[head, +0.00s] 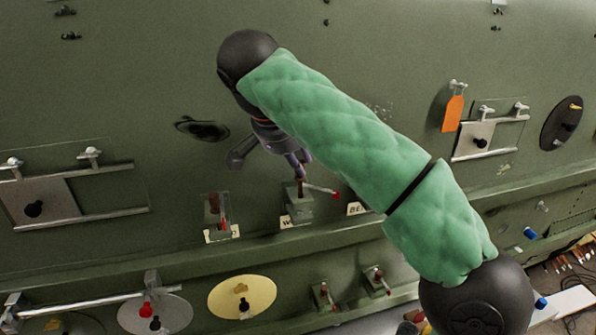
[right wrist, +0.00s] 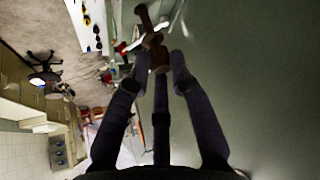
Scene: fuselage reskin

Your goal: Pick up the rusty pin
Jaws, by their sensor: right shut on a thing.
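The rusty pin (right wrist: 158,56) is a brown rod between the fingertips of my right gripper (right wrist: 160,66) in the right wrist view. In the head view my right gripper (head: 300,160) points down along the green panel, shut on the pin's upper end. A short brown part of the pin (head: 301,187) shows below the fingers, at the top of a grey block (head: 299,210). I cannot tell how far the pin sits in the block. A red-tipped lever (head: 322,190) sticks out to the right beside it. My left gripper is not in view.
Another block with a brown piece (head: 213,208) stands to the left on the same ledge. Clear plates on rails, a yellow disc (head: 242,297), a grey disc and an orange tag (head: 453,113) are on the panel. My green-sleeved arm hides part of the panel.

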